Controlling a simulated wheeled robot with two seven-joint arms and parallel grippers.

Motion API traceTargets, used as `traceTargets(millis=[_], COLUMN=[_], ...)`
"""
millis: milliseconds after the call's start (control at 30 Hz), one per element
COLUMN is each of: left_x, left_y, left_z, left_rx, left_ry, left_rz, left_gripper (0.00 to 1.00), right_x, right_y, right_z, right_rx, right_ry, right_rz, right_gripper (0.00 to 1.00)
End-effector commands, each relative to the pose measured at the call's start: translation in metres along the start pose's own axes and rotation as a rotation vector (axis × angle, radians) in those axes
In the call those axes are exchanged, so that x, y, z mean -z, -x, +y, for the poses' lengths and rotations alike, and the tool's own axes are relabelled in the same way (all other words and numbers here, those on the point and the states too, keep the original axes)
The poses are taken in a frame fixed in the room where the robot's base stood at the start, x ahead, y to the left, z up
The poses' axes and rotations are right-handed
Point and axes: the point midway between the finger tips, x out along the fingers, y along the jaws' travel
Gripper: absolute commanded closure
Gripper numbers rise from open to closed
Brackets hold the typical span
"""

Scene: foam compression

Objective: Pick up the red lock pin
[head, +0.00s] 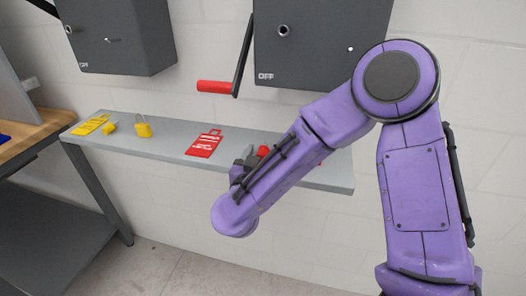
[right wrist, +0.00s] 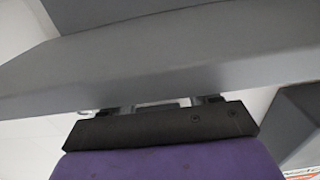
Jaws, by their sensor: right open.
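A small red piece, which looks like the red lock pin (head: 263,151), sits on the grey shelf (head: 175,146), partly hidden by my right gripper and forearm. My right gripper (head: 247,160) is open at the shelf's front edge, just left of that red piece; whether they touch cannot be told. In the right wrist view the grey shelf (right wrist: 160,60) fills the middle and the gripper's fingers are mostly hidden; no red piece shows there. My left gripper is not in view.
A red tag (head: 203,143) lies left of the gripper. Another bit of red (head: 322,160) shows behind my arm. A yellow tag (head: 91,125), yellow piece (head: 110,128) and yellow padlock (head: 143,127) are at the shelf's left. A red-handled lever (head: 216,87) hangs above.

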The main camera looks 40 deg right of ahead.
Motion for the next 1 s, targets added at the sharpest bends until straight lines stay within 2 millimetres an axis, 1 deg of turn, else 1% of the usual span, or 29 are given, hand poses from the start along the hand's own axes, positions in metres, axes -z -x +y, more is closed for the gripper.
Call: traceTargets(millis=[167,267,300,367,633,767,867,900,967,1000], left_x=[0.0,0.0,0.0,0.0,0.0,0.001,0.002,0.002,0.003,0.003], left_y=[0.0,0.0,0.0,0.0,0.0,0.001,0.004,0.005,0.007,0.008], left_z=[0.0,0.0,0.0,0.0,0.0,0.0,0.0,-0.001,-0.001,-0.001], left_rx=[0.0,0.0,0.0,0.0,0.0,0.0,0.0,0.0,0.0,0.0], left_ry=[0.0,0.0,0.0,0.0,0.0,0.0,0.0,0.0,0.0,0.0], left_rz=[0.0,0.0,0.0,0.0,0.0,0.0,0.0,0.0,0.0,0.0], left_gripper=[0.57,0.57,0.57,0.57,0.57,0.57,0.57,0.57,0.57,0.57], right_x=[0.0,0.0,0.0,0.0,0.0,0.009,0.026,0.036,0.05,0.062], right_y=[0.0,0.0,0.0,0.0,0.0,0.0,0.0,0.0,0.013,0.022], right_z=[0.0,0.0,0.0,0.0,0.0,-0.001,-0.001,-0.001,0.002,0.004], right_rx=[0.001,0.001,0.001,0.001,0.001,0.001,0.001,0.001,0.005,0.005], right_ry=[0.001,0.001,0.001,0.001,0.001,-0.001,-0.003,-0.005,-0.003,-0.003], right_rz=[0.001,0.001,0.0,0.001,0.0,0.002,0.004,0.003,0.006,0.007], right_gripper=[0.4,0.69,0.82,1.0,1.0,1.0,1.0,1.0,1.0,1.0])
